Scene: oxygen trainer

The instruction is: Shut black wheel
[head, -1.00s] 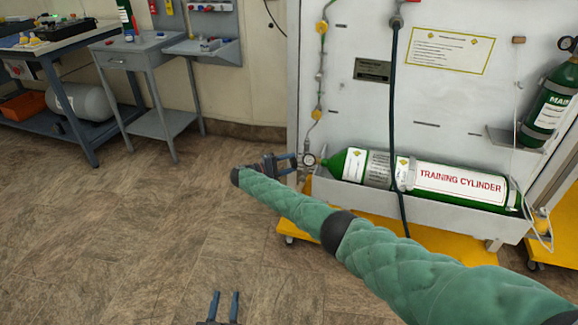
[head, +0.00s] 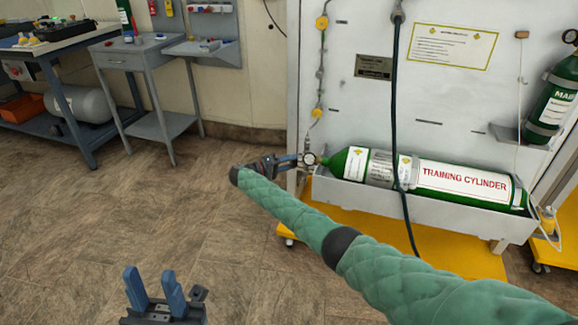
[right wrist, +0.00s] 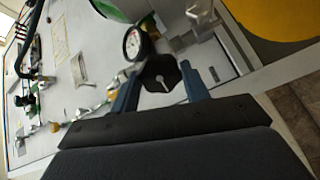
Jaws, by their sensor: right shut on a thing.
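The black wheel (right wrist: 161,75) shows in the right wrist view, a dark lobed knob with a pale slot at its middle. My right gripper (right wrist: 160,88) has its two blue fingers on either side of the wheel and is shut on it. In the head view my right gripper (head: 292,162) is at the valve end of the green training cylinder (head: 440,178), next to a round gauge (head: 310,159); the wheel is too small to make out there. The gauge also shows in the right wrist view (right wrist: 136,43). My left gripper (head: 155,290) is open and empty over the floor.
The cylinder lies in a white trough (head: 420,207) on a white panel stand with a yellow base (head: 370,238). A dark hose (head: 394,100) hangs in front of the cylinder. A grey table (head: 140,48) and a workbench stand at the left. The floor between is clear.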

